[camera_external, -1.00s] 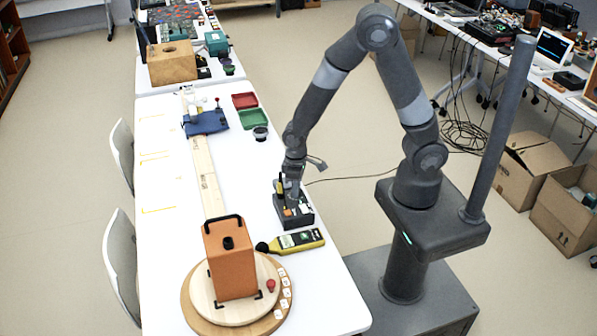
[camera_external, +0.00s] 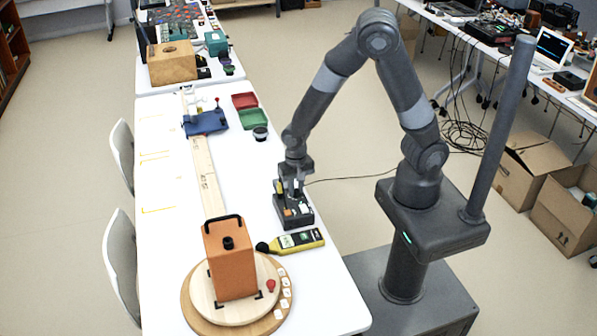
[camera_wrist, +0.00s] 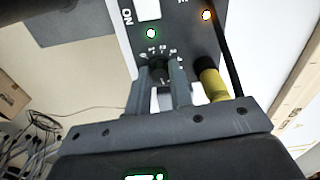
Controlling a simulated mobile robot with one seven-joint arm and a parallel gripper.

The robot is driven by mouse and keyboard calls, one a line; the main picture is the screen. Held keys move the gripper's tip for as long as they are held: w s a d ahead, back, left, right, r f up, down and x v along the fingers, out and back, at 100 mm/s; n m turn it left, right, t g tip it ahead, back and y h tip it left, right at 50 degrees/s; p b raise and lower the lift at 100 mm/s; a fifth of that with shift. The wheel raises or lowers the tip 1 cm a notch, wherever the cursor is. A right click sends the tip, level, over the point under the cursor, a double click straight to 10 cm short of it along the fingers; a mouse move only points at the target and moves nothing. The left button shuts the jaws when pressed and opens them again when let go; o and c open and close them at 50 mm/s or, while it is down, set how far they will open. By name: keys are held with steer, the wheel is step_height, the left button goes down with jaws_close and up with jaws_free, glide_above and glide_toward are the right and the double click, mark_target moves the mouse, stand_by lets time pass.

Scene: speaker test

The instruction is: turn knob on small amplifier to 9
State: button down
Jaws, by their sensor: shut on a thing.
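The small amplifier (camera_external: 296,219) is a dark grey box near the table's right edge. In the wrist view its panel (camera_wrist: 185,42) shows a dial scale, a lit green light, an orange light and a white switch marked "ON". My gripper (camera_external: 292,190) points down over the amplifier. In the wrist view its two fingers (camera_wrist: 161,72) are closed around the small black knob (camera_wrist: 158,68). The knob is partly hidden between the fingers, and I cannot read which number it points to.
A yellow plug (camera_wrist: 213,84) with a black cable stands close beside my fingers. A yellow meter (camera_external: 299,240) with a black ball end lies in front of the amplifier. An orange box (camera_external: 231,265) stands on a round wooden board (camera_external: 197,301). The table's left side is mostly clear.

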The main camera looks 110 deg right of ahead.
mark_target(296, 190)
steer(key=m, duration=0.5)
steer(key=shift+m, duration=0.3)
steer(key=m, duration=0.5)
steer(key=shift+m, duration=0.3)
steer(key=c, duration=1.3)
jaws_free()
step_height(296, 190, up, 11)
steer(key=shift+f, duration=0.1)
